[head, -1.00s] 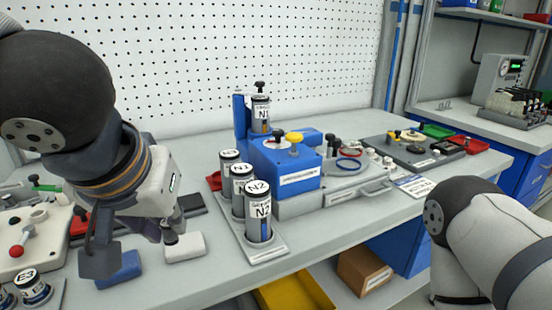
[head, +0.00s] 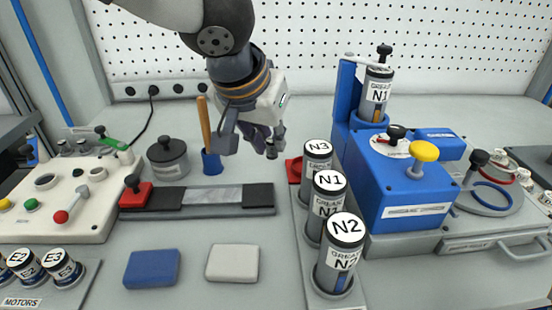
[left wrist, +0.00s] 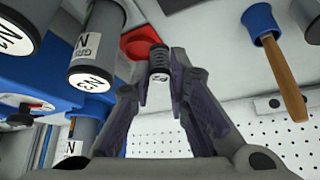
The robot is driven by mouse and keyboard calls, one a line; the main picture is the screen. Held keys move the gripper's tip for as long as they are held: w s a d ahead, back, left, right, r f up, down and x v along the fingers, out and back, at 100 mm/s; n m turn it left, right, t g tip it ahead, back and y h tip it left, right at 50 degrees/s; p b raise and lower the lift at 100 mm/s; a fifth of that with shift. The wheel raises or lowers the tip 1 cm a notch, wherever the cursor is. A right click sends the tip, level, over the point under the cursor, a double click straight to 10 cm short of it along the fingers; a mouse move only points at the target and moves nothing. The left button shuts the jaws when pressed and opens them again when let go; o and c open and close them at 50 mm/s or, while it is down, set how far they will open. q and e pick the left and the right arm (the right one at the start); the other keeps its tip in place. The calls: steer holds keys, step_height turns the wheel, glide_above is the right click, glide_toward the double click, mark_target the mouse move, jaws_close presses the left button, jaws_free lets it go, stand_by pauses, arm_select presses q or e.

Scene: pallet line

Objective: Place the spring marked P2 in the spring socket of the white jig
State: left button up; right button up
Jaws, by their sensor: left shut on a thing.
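My left gripper (head: 264,147) is raised above the back of the bench, left of the grease cans. In the left wrist view its fingers are shut on a small dark ribbed cylinder, which looks like the spring (left wrist: 159,60). In the head view the spring (head: 274,150) shows only partly, at the fingertips. The white jig (head: 85,216) lies at the left, with round sockets, coloured knobs and a red-handled lever. I cannot tell which socket is for the spring. My right gripper is not in view.
Grease cans (head: 327,205) stand in a row on a plate beside a blue machine (head: 405,190). A grey strip (head: 212,198), blue cup with brush (head: 212,163) and dark pot (head: 168,160) lie between gripper and jig. Blue and white pads (head: 232,263) lie in front.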

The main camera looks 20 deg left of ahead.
arm_select(q)
steer(key=w+a+f, duration=0.1)
steer(key=f, duration=0.1)
steer(key=w+a+f, duration=0.1)
steer(key=w+f, duration=0.1)
steer(key=w+a+f, duration=0.1)
steer(key=w+f, duration=0.1)
steer(key=shift+w+a, duration=0.1)
steer(key=shift+w+a+f, duration=0.1)
steer(key=shift+w+f, duration=0.05)
steer(key=shift+f, duration=0.8)
steer(key=shift+w+f, duration=0.1)
steer(key=shift+f, duration=0.8)
steer(key=shift+f, duration=0.15)
steer(key=o, duration=0.8)
steer(key=shift+o, duration=0.2)
